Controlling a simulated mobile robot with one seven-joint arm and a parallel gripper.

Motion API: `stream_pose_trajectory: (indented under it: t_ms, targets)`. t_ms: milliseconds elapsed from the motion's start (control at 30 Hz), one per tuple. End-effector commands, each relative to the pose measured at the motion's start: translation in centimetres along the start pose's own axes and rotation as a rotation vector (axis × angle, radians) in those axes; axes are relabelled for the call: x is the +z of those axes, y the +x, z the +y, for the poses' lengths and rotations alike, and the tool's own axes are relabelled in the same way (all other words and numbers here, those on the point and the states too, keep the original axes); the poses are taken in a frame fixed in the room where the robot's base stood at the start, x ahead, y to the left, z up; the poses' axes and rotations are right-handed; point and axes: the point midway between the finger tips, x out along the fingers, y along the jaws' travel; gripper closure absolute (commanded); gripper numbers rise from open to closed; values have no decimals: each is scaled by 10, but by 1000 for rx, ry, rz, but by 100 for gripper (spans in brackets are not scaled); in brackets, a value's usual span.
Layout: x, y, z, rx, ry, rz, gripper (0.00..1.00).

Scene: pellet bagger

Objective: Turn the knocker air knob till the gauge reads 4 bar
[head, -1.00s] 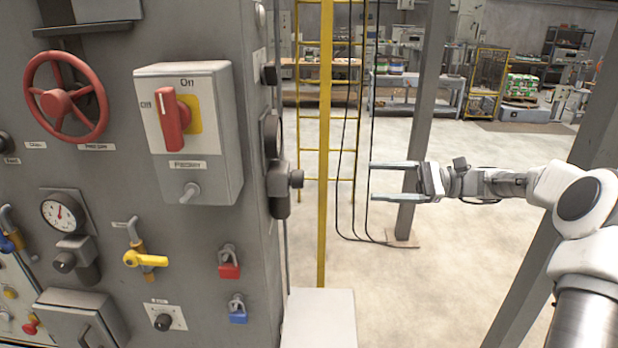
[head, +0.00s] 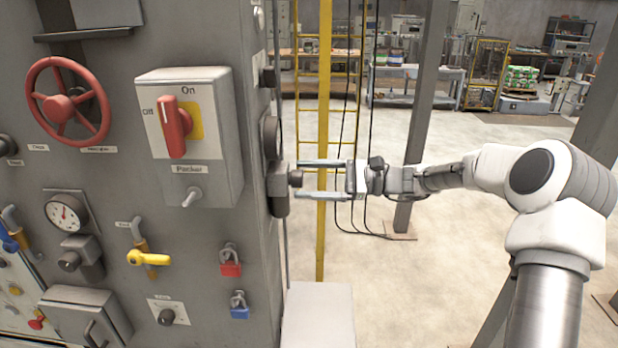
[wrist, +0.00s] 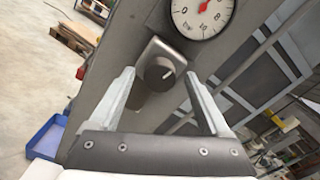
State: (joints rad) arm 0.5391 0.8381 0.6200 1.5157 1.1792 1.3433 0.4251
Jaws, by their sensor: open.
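A dark round knob (wrist: 159,73) on a regulator body shows in the wrist view, with a pale mark on its face. A round white gauge (wrist: 203,14) sits just beyond it, partly cut off by the top edge; I cannot read its needle clearly. My gripper (wrist: 160,88) is open, one finger on each side of the knob, with gaps visible on both sides. In the head view, my gripper (head: 298,179) reaches the knob (head: 295,178) on the cabinet's right side face. There the gauge (head: 271,138) above it is seen edge-on.
The grey cabinet (head: 215,260) fills the left, with a red handwheel (head: 68,102), a switch box (head: 217,130), another gauge (head: 66,214) and padlocks on its front. A yellow ladder (head: 324,230) stands behind my gripper. A pale box top (head: 318,315) lies below.

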Motion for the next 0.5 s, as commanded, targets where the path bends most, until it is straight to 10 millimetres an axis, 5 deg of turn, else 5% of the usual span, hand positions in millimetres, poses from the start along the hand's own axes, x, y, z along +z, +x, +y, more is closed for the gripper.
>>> stream_pose_trajectory:
  t_ms: [167, 500]
  targets:
    - [0, 0, 0, 0, 0, 0, 19]
    - [0, 0, 0, 1, 0, 0, 80]
